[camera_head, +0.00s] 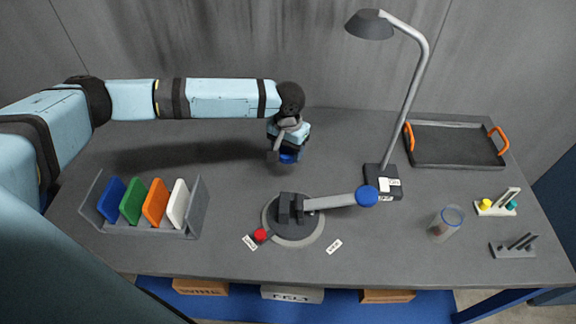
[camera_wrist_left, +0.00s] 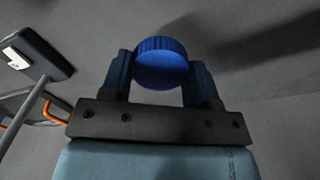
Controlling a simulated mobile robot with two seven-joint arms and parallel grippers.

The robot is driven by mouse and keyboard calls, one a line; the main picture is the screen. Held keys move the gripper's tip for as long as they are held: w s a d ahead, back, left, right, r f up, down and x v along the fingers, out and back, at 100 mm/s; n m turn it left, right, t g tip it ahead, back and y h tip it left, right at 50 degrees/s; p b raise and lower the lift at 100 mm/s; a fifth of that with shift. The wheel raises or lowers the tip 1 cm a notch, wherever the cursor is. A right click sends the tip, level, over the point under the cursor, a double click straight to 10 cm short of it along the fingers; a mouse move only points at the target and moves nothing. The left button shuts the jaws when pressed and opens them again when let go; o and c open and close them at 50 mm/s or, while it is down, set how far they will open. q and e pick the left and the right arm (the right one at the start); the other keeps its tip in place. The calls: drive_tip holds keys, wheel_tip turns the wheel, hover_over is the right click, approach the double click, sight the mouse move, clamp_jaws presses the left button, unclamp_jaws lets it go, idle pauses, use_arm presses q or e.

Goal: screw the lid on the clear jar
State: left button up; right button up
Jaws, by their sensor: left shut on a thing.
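The clear jar (camera_head: 447,224) stands upright at the right front of the table. It has a blue rim, an open top and something brownish low inside. My left gripper (camera_head: 287,152) is at the middle back of the table, far to the left of the jar. It is shut on a blue lid (camera_wrist_left: 161,62), which sits between both fingers in the left wrist view. In the head view only part of the lid (camera_head: 289,159) shows under the gripper. My right gripper is not in view.
A lamp (camera_head: 384,182) stands between my left gripper and the jar. A lever device (camera_head: 292,220) with a blue knob is at the front middle. A rack (camera_head: 190,220) of coloured plates is left, a dark tray (camera_head: 455,162) back right. Small holders (camera_head: 492,210) (camera_head: 513,250) stand right of the jar.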

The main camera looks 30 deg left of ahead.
sight(288, 151)
use_arm(q)
wheel_tip(288, 151, up, 9)
drive_tip(key=shift+f, duration=0.15)
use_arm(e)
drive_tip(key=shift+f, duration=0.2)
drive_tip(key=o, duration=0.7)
